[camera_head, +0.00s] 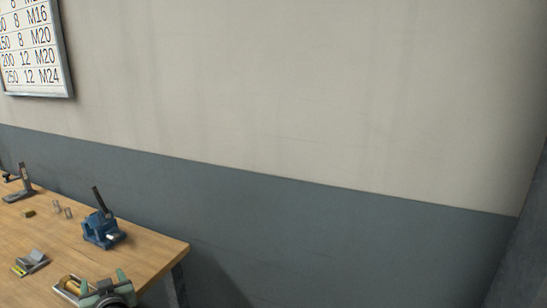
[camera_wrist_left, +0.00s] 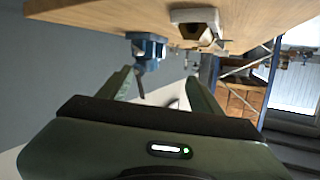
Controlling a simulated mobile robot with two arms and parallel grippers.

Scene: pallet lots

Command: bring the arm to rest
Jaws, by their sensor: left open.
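My left gripper (camera_head: 103,281) shows at the lower left of the head view, near the front right corner of the wooden workbench (camera_head: 150,248). Its two green fingers are apart. In the left wrist view the gripper (camera_wrist_left: 160,82) is open, with nothing seen between its fingers. The bench (camera_wrist_left: 100,12) crosses the top of that view, which looks upside down. My right gripper is in neither view.
A blue vise (camera_head: 102,230) stands near the bench's right end, also in the wrist view (camera_wrist_left: 146,46). A small tray (camera_head: 62,291) with brass-coloured parts lies beside the gripper. Small metal pieces (camera_head: 30,262) lie further left. A wall chart (camera_head: 32,50) hangs behind; space right of the bench looks clear.

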